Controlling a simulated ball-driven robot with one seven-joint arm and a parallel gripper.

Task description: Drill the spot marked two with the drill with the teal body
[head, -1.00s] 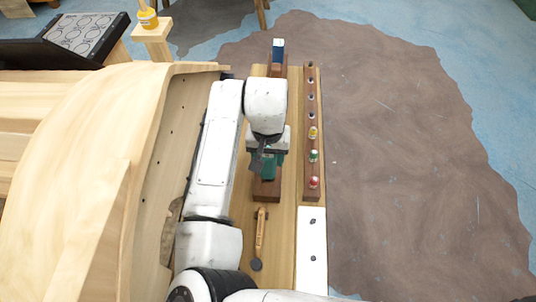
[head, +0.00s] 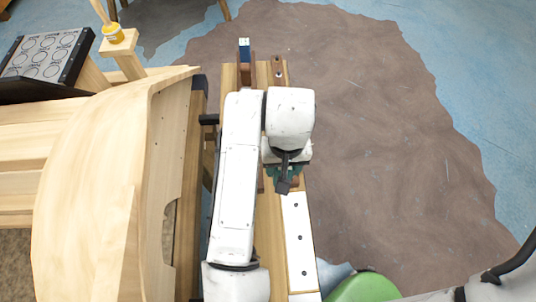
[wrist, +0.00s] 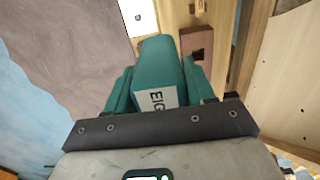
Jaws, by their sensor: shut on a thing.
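My gripper (head: 285,172) is shut on the teal drill (head: 271,172), just beyond the far end of the white strip in the head view. The wrist view shows the drill's teal body (wrist: 160,68) with a partly cut-off label reading "EIG". The drill's tip is hidden in both views. The white strip (head: 293,222) lies along the workbench and shows three dark spots; their numbers cannot be read. Its white surface (wrist: 137,14) with one dark spot also shows at the top of the wrist view.
A dark wood block with a hole (wrist: 197,45) is beside the drill. A blue-topped item (head: 244,50) stands at the bench's far end, near a narrow dark wood rack (head: 278,70). A curved wooden frame (head: 110,190) flanks the left. A green rounded object (head: 362,287) is lower right.

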